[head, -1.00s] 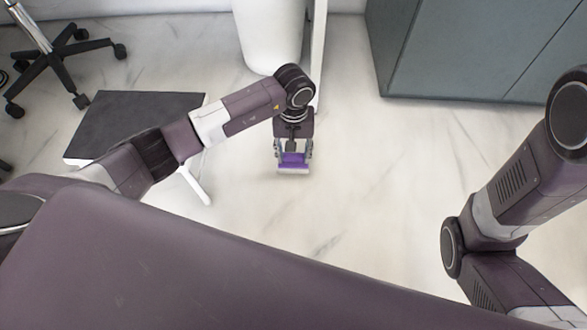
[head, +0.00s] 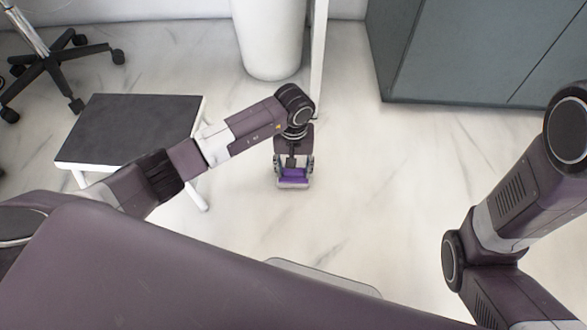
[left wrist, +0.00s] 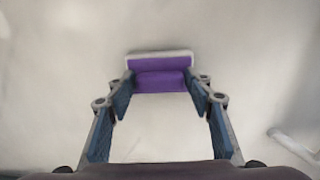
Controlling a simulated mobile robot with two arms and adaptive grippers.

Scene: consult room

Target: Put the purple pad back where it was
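The purple pad (head: 293,175) is a small purple piece with a pale edge, seen in the middle of the head view over the marble floor. It also shows in the left wrist view (left wrist: 160,80), spanning the space between the two fingertips. My left gripper (head: 294,180) points downward with its fingers on either side of the pad, and appears closed on it. In the left wrist view the fingers (left wrist: 160,92) reach the pad's two ends. How high the pad is above the floor is hard to tell. My right arm shows at the right, but its gripper is out of view.
A low step stool with a dark top (head: 130,128) stands at the left, beneath my left arm. A white bin (head: 270,40) and a thin white panel (head: 318,45) are behind the gripper. Grey-green cabinets (head: 470,50) stand at the back right. A wheeled chair base (head: 45,70) is at upper left.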

